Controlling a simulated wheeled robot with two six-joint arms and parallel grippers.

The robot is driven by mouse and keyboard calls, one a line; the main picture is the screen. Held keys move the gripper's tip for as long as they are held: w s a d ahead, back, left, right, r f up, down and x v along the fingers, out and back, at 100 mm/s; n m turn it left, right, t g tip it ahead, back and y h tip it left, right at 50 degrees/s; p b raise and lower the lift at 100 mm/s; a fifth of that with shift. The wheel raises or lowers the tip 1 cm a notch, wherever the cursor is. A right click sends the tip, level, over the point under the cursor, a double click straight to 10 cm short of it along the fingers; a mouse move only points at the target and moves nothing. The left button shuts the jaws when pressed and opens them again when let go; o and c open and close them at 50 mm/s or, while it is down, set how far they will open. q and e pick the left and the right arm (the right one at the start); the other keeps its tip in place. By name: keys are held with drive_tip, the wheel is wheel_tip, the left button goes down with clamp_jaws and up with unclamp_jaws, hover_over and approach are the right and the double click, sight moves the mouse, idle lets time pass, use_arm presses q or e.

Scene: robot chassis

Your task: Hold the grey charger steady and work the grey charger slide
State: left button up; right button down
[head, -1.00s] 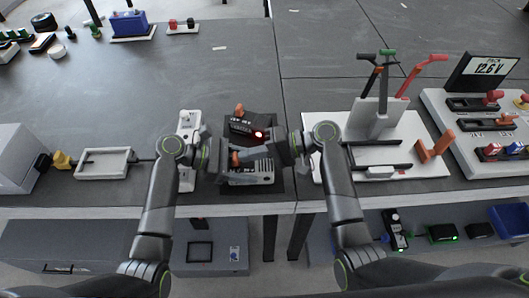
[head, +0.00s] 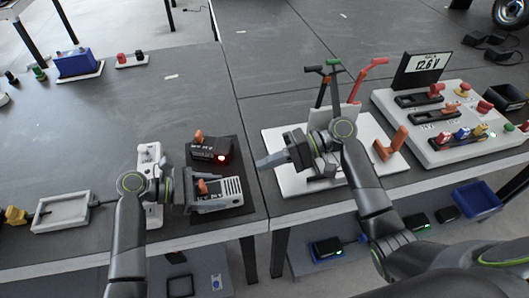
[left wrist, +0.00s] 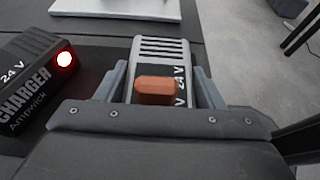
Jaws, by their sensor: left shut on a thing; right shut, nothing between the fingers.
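The grey charger (head: 229,190) lies on a dark mat. It has a vented top, "24 V" markings and an orange slide (head: 202,187). In the left wrist view the grey charger (left wrist: 162,47) sits between the two fingers of my left gripper (left wrist: 158,88), which is shut on its sides. The orange slide (left wrist: 156,91) stands up between the fingers. In the head view my left gripper (head: 197,198) reaches the charger from the left and hides its near end. My right gripper (head: 264,162) is shut and empty, to the right of the charger and apart from it.
A black charger (head: 207,151) with a lit red lamp lies just behind the grey one; it also shows in the left wrist view (left wrist: 30,92). A white tool board (head: 290,183) stands under my right gripper. A grey tray (head: 62,212) lies at left.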

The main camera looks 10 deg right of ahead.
use_arm(q)
drive_tip(key=shift+f, duration=0.25)
drive_tip(key=o, duration=1.4)
drive_tip(key=shift+w, duration=0.1)
drive_tip(key=shift+c, duration=0.2)
drive_tip(key=shift+r, duration=0.15)
drive_tip(key=shift+c, duration=1.2)
drive_tip(key=shift+a, duration=0.1)
